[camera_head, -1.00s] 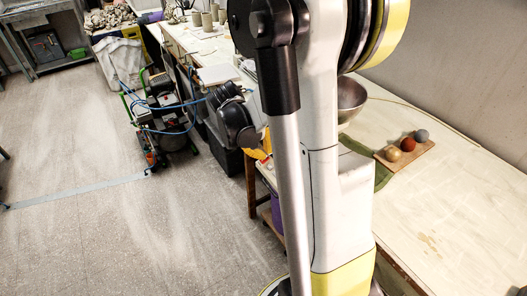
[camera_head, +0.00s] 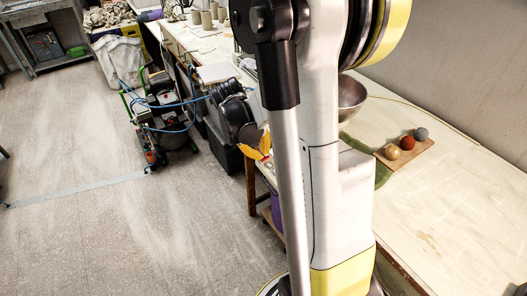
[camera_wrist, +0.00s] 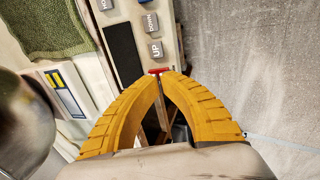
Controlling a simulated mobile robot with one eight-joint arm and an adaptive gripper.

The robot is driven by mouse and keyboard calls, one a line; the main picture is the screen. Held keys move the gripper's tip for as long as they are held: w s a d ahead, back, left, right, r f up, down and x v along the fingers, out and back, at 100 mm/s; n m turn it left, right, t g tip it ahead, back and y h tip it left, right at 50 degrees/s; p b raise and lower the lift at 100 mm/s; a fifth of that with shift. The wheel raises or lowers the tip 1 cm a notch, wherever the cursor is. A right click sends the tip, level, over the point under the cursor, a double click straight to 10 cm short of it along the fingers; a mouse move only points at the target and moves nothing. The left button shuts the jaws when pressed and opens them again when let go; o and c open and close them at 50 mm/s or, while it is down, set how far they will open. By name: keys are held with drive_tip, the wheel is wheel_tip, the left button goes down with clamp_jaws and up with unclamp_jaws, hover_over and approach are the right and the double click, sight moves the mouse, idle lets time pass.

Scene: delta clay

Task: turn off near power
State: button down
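In the wrist view, my gripper (camera_wrist: 160,76) has two ridged yellow fingers whose tips meet. A small red part (camera_wrist: 158,71) shows right at the fingertips, at the lower edge of a pale control panel (camera_wrist: 133,12). The fingers hide some of it, and I cannot tell whether they touch it or which way it is set. The panel carries grey keys marked UP (camera_wrist: 155,49) and DOWN (camera_wrist: 150,22), and a black strip (camera_wrist: 122,52). In the head view, my gripper (camera_head: 258,150) shows as a yellow shape by the table's left edge; the panel cannot be made out there.
A second pale device (camera_wrist: 68,92) with a yellow and dark label lies left of the panel. Green cloth (camera_wrist: 45,22) is beyond it. A metal bowl (camera_head: 351,97) and a wooden board (camera_head: 405,153) with three balls are on the table (camera_head: 450,210). Floor (camera_head: 90,140) is open at left.

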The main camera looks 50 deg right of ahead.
drive_tip(key=s+d+r+p+v, duration=0.1)
drive_tip(key=d+p+v, duration=0.1)
drive_tip(key=p+v, duration=0.5)
drive_tip(key=v, duration=0.6)
drive_tip(key=shift+w+r, duration=0.25)
drive_tip(key=shift+r, duration=0.05)
drive_tip(key=shift+a, duration=0.1)
drive_tip(key=s+a+r+n+t+y, duration=0.1)
drive_tip(key=s+a+r+t, duration=0.1)
drive_tip(key=a, duration=0.5)
drive_tip(key=s+a+r+n+t+y, duration=0.1)
drive_tip(key=s+a+r+t, duration=0.1)
drive_tip(key=a, duration=0.6)
drive_tip(key=s+a+r+t+y, duration=0.2)
drive_tip(key=s+a+t, duration=0.1)
drive_tip(key=a, duration=0.5)
drive_tip(key=shift+s+a+n+t+b, duration=0.15)
drive_tip(key=shift+a+n+t+b, duration=0.05)
drive_tip(key=shift+n+t+b, duration=0.25)
